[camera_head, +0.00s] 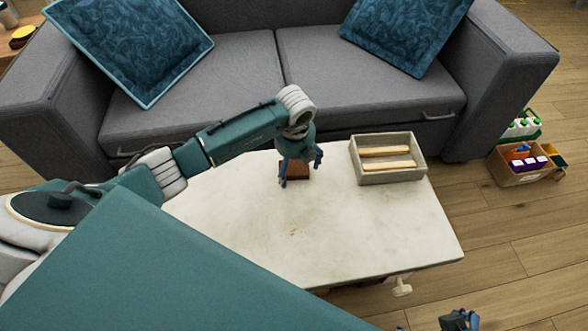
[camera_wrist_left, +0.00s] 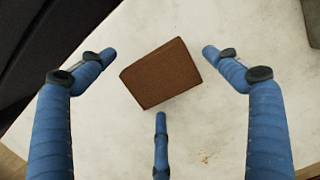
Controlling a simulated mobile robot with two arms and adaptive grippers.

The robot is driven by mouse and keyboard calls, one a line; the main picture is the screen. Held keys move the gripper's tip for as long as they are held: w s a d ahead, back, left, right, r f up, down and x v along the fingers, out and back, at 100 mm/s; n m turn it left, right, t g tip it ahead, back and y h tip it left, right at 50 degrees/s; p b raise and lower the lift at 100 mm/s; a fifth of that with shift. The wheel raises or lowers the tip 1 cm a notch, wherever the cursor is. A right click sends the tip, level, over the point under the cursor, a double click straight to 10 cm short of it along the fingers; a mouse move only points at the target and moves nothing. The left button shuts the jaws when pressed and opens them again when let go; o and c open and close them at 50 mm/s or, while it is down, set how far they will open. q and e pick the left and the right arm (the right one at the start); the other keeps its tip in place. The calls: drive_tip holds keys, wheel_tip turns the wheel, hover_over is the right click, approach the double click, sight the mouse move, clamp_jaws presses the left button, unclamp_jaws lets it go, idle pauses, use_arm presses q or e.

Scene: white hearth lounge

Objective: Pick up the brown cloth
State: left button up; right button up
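The brown cloth (camera_head: 297,172) lies as a small folded block on the white table (camera_head: 340,235), near the table's back edge. In the left wrist view the cloth (camera_wrist_left: 160,75) shows whole, turned at an angle, between my spread blue fingers. My left gripper (camera_head: 300,168) is over the cloth, pointing down, open and empty. In the wrist view none of its three fingers clearly touches the cloth. Part of my right gripper (camera_head: 460,321) shows at the bottom edge; its opening cannot be made out.
A pale crate (camera_head: 356,165) with wooden pieces (camera_head: 385,152) stands on the table, right of the cloth. A grey sofa (camera_head: 210,75) with blue cushions is behind the table. Boxes with bottles (camera_head: 522,165) stand on the floor at right. The table's front is clear.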

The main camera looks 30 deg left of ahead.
use_arm(q)
drive_tip(key=c, duration=1.2)
drive_tip(key=shift+o, duration=0.2)
drive_tip(key=shift+r, duration=0.15)
wheel_tip(320, 180, up, 9)
drive_tip(key=p, duration=0.2)
wheel_tip(320, 180, up, 11)
drive_tip(key=p, duration=0.2)
hover_over(294, 167)
drive_tip(key=shift+s, duration=0.15)
use_arm(e)
drive_tip(key=x, duration=0.5)
drive_tip(key=shift+a+f, duration=0.15)
drive_tip(key=shift+f, duration=0.15)
